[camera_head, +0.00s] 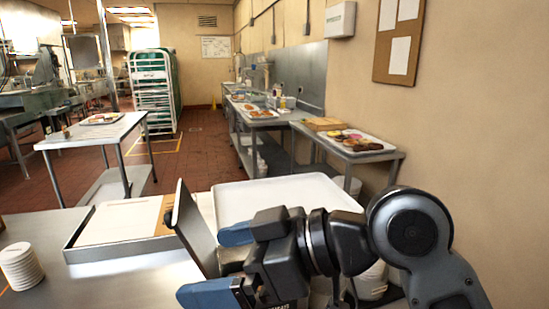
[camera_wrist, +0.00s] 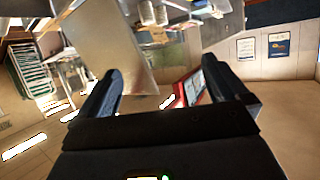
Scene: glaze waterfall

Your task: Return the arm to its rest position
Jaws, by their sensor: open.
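My gripper (camera_head: 222,265) extends left from my arm, low in the head view, above the metal table (camera_head: 110,285). Its two blue-tipped fingers are spread apart with nothing visible held between them. In the wrist view, the gripper's fingers (camera_wrist: 163,90) also stand well apart. A tilted flat metal panel (camera_head: 192,225) rises just beyond the fingers; it also shows in the wrist view (camera_wrist: 108,38). I cannot tell whether the fingers touch it. My arm is bent, with its rounded joint at the lower right. The panel's lower end is partly hidden.
A pale tray (camera_head: 285,190) lies behind my gripper, and a shallow metal tray (camera_head: 90,252) lies left of it. A stack of white discs (camera_head: 20,265) stands at far left. A side table (camera_head: 345,150) with food is near the right wall. The floor aisle (camera_head: 200,150) is open.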

